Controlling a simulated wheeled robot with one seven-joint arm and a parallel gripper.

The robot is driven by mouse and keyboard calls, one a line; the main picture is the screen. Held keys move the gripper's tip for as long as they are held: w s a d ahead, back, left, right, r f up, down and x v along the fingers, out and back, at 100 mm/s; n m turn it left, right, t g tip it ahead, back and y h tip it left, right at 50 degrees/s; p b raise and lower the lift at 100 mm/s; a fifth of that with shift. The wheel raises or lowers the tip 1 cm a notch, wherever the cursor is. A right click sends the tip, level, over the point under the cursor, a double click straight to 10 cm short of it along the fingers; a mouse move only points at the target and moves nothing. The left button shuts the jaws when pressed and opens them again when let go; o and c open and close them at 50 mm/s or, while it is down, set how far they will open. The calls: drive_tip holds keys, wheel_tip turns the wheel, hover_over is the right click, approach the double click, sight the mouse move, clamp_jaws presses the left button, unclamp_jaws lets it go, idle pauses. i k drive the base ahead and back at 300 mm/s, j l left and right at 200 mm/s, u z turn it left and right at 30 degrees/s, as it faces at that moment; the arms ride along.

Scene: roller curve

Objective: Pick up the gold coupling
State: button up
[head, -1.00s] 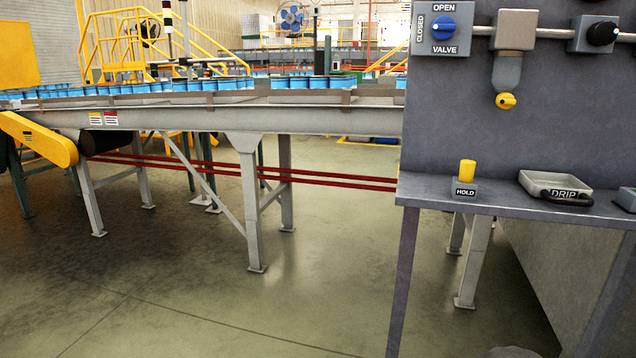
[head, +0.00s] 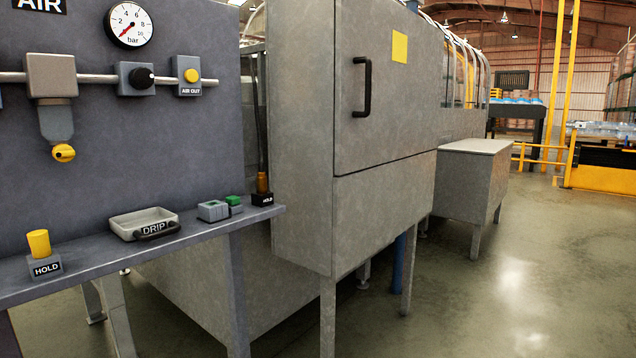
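A small gold-brown coupling (head: 262,182) stands upright at the right end of the grey shelf (head: 190,240). It is in or just behind a black block marked HOLD (head: 263,200); I cannot tell which. A dark hose (head: 257,115) hangs down just above it, and I cannot tell if they are joined. A bright yellow cylinder (head: 39,243) stands on another HOLD block (head: 45,266) at the left of the shelf. My gripper is not in view.
A DRIP tray (head: 128,234) and a grey-and-green block (head: 213,210) sit on the shelf between the holders. The air panel (head: 110,130) rises behind. A grey cabinet (head: 385,110) stands close to the coupling's right. The floor (head: 520,270) at right is open.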

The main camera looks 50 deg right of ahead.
sight(261, 178)
drive_tip(key=z, duration=1.15)
